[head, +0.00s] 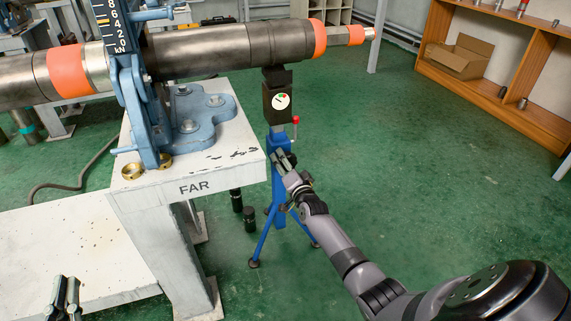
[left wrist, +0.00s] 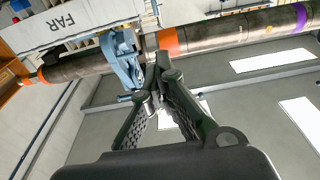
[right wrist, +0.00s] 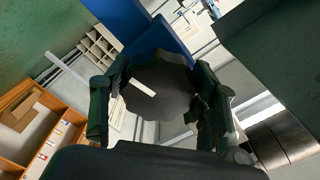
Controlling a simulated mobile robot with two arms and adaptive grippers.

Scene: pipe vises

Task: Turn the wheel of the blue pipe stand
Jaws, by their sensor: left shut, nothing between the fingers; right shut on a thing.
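The blue pipe stand (head: 280,145) stands on the floor right of the white FAR table. Its dark head, with a round gauge (head: 281,101), is under the long pipe (head: 230,42). My right gripper (head: 287,166) reaches the stand's column from the right. In the right wrist view the wheel (right wrist: 165,88), a dark scalloped disc with a white mark, sits between its fingers, which are shut on it. Blue stand parts (right wrist: 160,38) show behind it. The head view hides most of the wheel. My left gripper (head: 66,290) is shut and empty at bottom left; its closed tips also show in the left wrist view (left wrist: 158,85).
The white FAR table (head: 232,158) carries a blue-grey vise (head: 140,105) around the pipe and brass rings (head: 132,172). Dark cylinders (head: 249,218) stand on the floor beside the stand. Orange shelves (head: 490,84) stand at right; the green floor between is clear.

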